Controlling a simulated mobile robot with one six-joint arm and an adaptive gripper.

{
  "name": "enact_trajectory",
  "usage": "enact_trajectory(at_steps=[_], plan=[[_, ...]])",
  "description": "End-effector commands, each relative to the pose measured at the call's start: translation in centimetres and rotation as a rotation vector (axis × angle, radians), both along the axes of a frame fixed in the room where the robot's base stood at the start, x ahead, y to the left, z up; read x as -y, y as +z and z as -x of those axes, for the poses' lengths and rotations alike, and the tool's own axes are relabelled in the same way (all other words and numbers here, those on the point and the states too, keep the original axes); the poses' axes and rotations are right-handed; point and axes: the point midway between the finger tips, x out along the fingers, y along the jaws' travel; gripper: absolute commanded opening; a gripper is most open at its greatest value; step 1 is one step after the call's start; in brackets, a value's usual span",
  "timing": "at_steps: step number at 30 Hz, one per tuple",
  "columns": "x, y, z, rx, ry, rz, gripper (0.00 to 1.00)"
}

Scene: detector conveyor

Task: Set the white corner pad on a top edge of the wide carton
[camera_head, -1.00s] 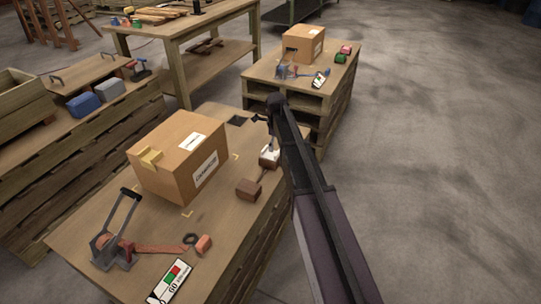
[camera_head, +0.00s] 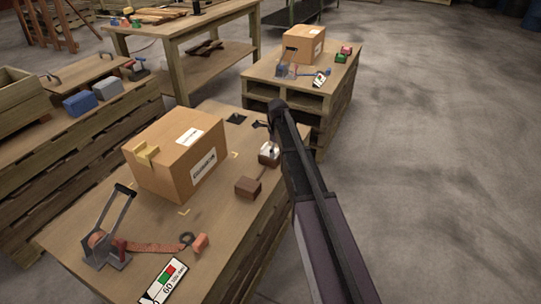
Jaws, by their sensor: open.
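The wide carton (camera_head: 160,178) stands closed on the near pallet-top table, with white labels on its top and side. A tan corner piece (camera_head: 147,153) sits on its left top edge. The white corner pad (camera_head: 269,148) appears as a small white piece on or against a brown block, right of the carton. My gripper (camera_head: 262,126) is open just above and behind the pad, small and partly hidden by my dark arm. I cannot tell whether it touches the pad.
A second brown block (camera_head: 247,188) lies nearer. A strap tensioner (camera_head: 108,246) with orange strap and a label card (camera_head: 164,281) lie at the front. A smaller carton (camera_head: 303,44) stands on the pallet behind. Grey floor is free at right.

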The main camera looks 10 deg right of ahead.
Motion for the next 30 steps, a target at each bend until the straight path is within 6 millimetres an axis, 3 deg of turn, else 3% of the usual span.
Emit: enact_trajectory(at_steps=[21, 22, 29, 30], plan=[[-0.05, -0.47, 0.0, 0.0, 0.001, 0.0, 1.0], [-0.05, -0.47, 0.0, 0.0, 0.001, 0.0, 0.97], [-0.06, -0.47, -0.01, 0.0, 0.001, 0.0, 0.29], [-0.06, -0.48, 0.0, 0.0, 0.001, 0.0, 0.26]])
